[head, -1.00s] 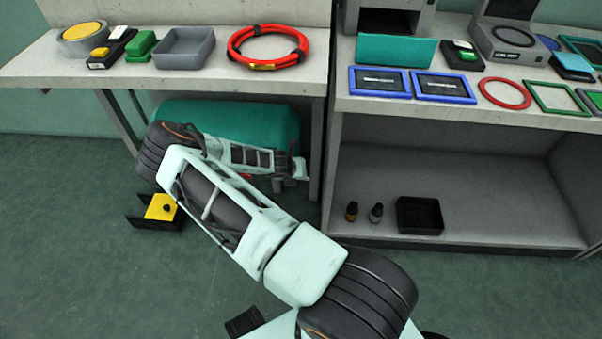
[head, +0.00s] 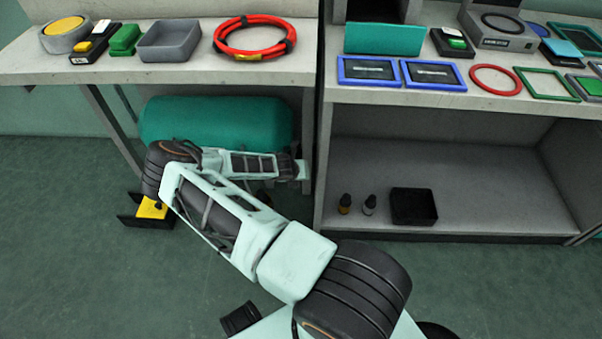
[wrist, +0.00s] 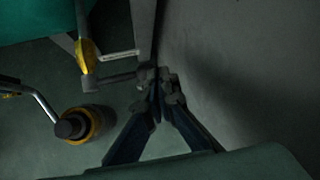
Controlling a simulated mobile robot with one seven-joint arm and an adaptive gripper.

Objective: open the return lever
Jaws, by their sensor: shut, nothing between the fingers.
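In the wrist view my gripper (wrist: 160,88) is shut and empty, its two dark fingers together at the tips. Left of the fingertips is a grey fitting with a yellow part (wrist: 86,55). A dark grey bar (wrist: 115,79) runs from this fitting toward my fingertips; I cannot tell whether they touch. A thin bright rod (wrist: 122,54) lies just above it. A bent metal handle (wrist: 42,104) reaches a yellow and black round part (wrist: 80,124) at lower left. I cannot tell which part is the return lever. In the head view the fingers are hidden under the left bench.
A teal tank (head: 215,122) lies under the left bench (head: 110,68), behind my arm. A grey panel (wrist: 235,60) stands close to the right of my fingers. A yellow block in a black holder (head: 150,212) is on the floor. Small bottles and a black tray (head: 413,207) sit on the lower shelf.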

